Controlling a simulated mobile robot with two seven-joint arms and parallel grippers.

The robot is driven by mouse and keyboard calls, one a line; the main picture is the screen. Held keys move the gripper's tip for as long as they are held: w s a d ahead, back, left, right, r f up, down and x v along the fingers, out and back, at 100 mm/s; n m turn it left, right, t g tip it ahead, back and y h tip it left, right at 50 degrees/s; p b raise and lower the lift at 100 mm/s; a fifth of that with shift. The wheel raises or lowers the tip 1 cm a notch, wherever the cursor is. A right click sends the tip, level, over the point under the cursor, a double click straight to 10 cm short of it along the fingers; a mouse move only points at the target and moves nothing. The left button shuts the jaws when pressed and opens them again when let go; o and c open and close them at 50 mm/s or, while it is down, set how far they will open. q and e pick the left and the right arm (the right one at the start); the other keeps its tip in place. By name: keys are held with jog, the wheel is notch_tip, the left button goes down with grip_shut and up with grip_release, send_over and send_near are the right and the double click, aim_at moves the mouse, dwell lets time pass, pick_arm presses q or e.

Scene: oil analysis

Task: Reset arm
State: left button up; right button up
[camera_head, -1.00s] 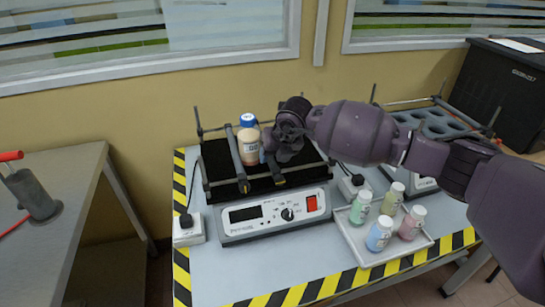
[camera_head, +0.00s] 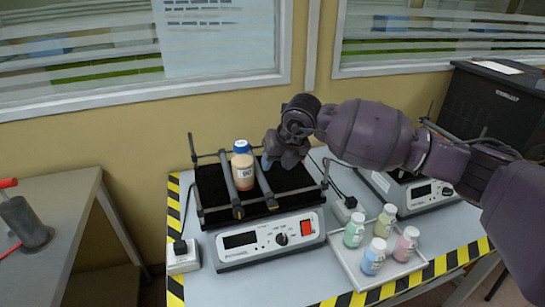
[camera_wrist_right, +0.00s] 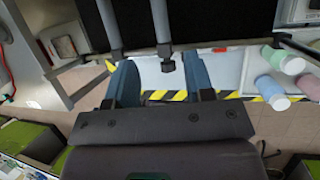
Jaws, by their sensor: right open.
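My right gripper (camera_head: 285,160) is over the right part of the black shaker platform (camera_head: 290,181), to the right of a bottle with a blue cap (camera_head: 243,167). The bottle stands upright on the platform between two grey clamp bars, apart from the gripper. In the right wrist view, the two blue-grey fingers (camera_wrist_right: 163,88) are spread with nothing between them. The platform and clamp bars (camera_wrist_right: 160,25) lie beyond the fingertips there. My left gripper does not show in the head view.
A white tray (camera_head: 352,262) holds several capped bottles, green, blue and pink, at the front right. The shaker's control box (camera_head: 268,240) faces front. A second shaker (camera_head: 425,193) stands at right. A black box (camera_head: 497,100) is at the back right.

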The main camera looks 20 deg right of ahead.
jog(key=s+a+r+m+t+y, duration=0.2)
jog(key=s+a+r+t+y, duration=0.15)
jog(key=a+r+y, duration=1.15)
jog(key=s+d+f+m+t+h, duration=0.2)
jog(key=d+f+m+t+h, duration=0.35)
jog(key=d+f+m, duration=0.45)
jog(key=s+d+f+m+t+h, duration=0.35)
jog(key=d+f+m+h, duration=0.3)
jog(key=f+m, duration=0.65)
jog(key=s+d+f+m+g+h, duration=0.2)
jog(key=s+d+f+m, duration=0.2)
jog(key=s+f, duration=0.6)
jog(key=s+d+f+m+g+h, duration=0.3)
jog(key=s+d+f+m, duration=0.2)
jog(key=s+f, duration=0.6)
jog(key=s+m, duration=0.1)
jog(key=s, duration=0.2)
jog(key=shift+s+g, duration=0.35)
jog(key=shift+s, duration=0.05)
